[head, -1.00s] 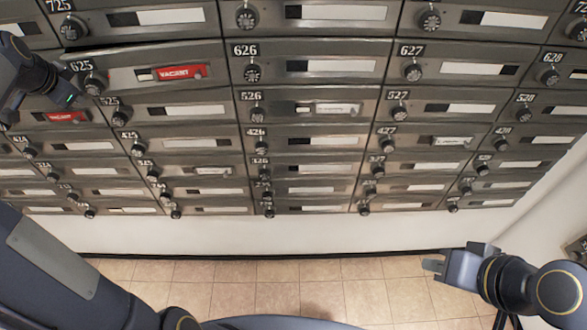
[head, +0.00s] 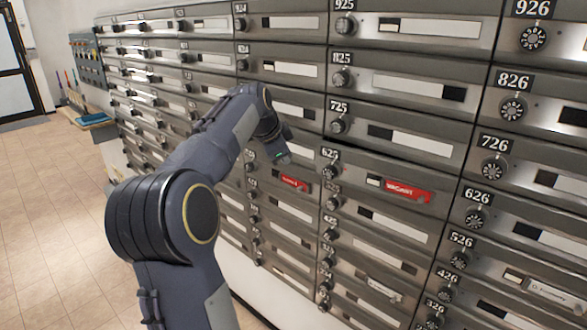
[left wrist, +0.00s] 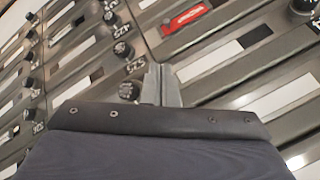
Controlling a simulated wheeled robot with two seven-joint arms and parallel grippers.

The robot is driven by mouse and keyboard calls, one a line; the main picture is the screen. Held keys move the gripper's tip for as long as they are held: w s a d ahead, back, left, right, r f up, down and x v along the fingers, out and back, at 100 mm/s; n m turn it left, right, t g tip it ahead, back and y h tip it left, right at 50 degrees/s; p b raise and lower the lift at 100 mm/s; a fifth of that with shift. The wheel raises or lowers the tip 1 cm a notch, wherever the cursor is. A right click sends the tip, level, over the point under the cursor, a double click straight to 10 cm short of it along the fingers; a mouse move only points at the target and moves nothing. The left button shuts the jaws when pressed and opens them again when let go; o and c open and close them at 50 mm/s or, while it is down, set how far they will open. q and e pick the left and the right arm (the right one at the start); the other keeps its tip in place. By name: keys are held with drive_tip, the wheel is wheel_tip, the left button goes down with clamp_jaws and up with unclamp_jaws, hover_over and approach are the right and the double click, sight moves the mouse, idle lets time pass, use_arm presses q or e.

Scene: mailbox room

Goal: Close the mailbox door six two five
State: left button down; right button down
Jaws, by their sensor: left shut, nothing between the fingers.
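The mailbox door 625 (head: 352,170) carries a red VACANT tag (head: 407,191) in the middle of the head view, with a black dial at its left end. A dark line runs along its upper edge; I cannot tell whether it stands slightly ajar. My left gripper (head: 284,160) is just left of the 625 dial, in front of the wall of boxes. Its fingers show shut and empty in the left wrist view (left wrist: 161,85), near a dial and a 525 label. Contact with the boxes cannot be told. My right gripper is out of view.
Rows of metal mailboxes with protruding dials fill the wall. Another red tag (head: 294,183) is on the box left of 625. Open tiled floor (head: 60,200) lies at left, with a low shelf (head: 88,117) and a glass-paned door (head: 14,75) farther back.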

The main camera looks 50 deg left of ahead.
use_arm(q)
drive_tip(key=s+a+f+m+y+b, duration=0.1)
drive_tip(key=s+a+m+y+b, duration=0.1)
drive_tip(key=s+a+m+y, duration=0.3)
drive_tip(key=m+t+h+b, duration=0.45)
drive_tip(key=m+t, duration=0.65)
drive_tip(key=m, duration=1.2)
approach(319, 164)
drive_tip(key=shift+y, duration=0.45)
drive_tip(key=p+x, duration=0.1)
drive_tip(key=x, duration=0.1)
drive_tip(key=p+x, duration=0.1)
drive_tip(key=x, duration=0.1)
drive_tip(key=p+x, duration=0.1)
drive_tip(key=x, duration=0.1)
drive_tip(key=shift+w+d, duration=0.2)
drive_tip(key=shift+w, duration=0.3)
drive_tip(key=shift+a, duration=0.1)
